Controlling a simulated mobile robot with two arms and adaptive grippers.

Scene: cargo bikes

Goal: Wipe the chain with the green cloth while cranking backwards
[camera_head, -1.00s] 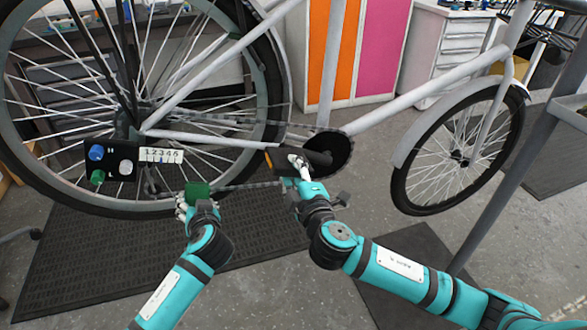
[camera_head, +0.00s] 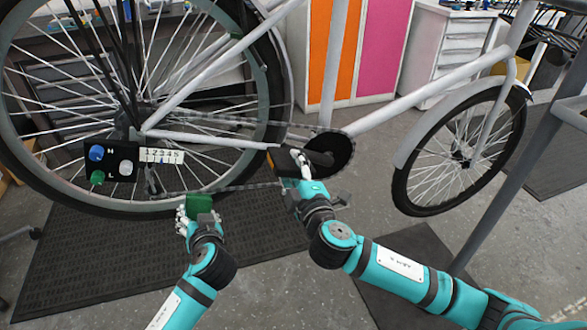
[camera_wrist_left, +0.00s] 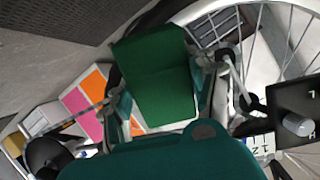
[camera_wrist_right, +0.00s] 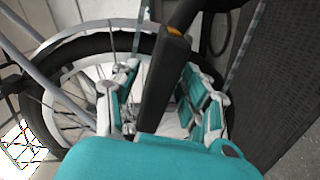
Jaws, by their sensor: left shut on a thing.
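My left gripper (camera_head: 190,213) is shut on a folded green cloth (camera_head: 199,204). The cloth also shows in the left wrist view (camera_wrist_left: 158,75). Its top edge is at or just below the lower run of the chain (camera_head: 245,187); I cannot tell whether they touch. The chain runs from the rear wheel's hub to the dark chainring (camera_head: 335,152). My right gripper (camera_head: 297,170) is at the crank's black pedal (camera_head: 284,160). In the right wrist view its fingers lie on both sides of the pedal (camera_wrist_right: 165,85); whether they press on it is unclear.
The bike's white frame (camera_head: 385,113) and its rear wheel (camera_head: 268,95) stand close behind my grippers. A black box with coloured knobs and a number strip (camera_head: 108,160) is left of the cloth. A grey stand post (camera_head: 500,170) rises on the right. Dark mats (camera_head: 120,265) cover the floor.

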